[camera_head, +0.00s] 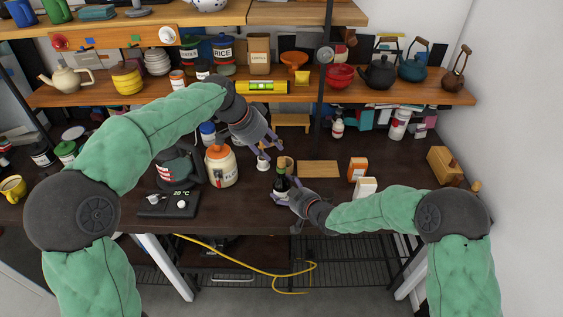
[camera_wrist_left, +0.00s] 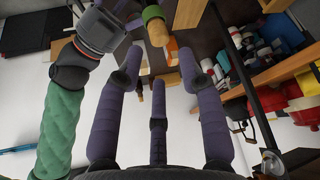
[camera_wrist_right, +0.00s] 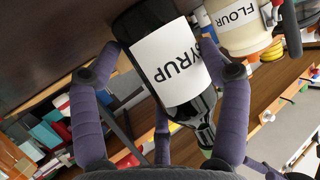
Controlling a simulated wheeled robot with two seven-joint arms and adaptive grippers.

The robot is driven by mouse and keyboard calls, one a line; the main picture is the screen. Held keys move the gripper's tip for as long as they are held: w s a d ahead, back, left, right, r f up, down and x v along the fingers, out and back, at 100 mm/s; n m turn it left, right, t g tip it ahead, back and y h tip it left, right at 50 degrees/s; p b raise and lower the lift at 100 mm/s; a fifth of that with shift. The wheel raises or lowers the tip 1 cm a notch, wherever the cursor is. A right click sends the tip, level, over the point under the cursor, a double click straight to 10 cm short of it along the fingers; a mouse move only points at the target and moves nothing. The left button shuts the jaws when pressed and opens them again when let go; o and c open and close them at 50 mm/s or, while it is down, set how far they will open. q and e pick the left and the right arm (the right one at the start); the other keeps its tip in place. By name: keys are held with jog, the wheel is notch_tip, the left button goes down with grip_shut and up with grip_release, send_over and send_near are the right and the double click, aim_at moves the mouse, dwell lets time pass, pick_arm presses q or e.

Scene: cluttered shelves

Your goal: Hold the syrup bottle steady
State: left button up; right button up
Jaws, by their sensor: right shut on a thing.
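The syrup bottle (camera_head: 281,182) is dark with a white label and stands upright near the front of the dark counter. I cannot tell whether its base touches the counter. My right gripper (camera_head: 285,193) is shut on it from the right. In the right wrist view the bottle (camera_wrist_right: 170,65) lies between the fingers, its SYRUP label facing the camera. My left gripper (camera_head: 271,148) is open and empty, above and behind the bottle. In the left wrist view a tan top with a green collar (camera_wrist_left: 155,27), apparently the bottle's, shows beyond the spread fingers (camera_wrist_left: 160,75).
A flour jar (camera_head: 222,167) and a kettle (camera_head: 178,168) stand left of the bottle. A small white cup (camera_head: 262,163) is close to my left fingertips. A wooden board (camera_head: 318,169) and an orange box (camera_head: 357,169) lie to the right. A loaded shelf (camera_head: 420,97) runs above.

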aim_at(281, 159)
pick_arm(q)
jog(key=shift+x, duration=3.35)
grip_shut()
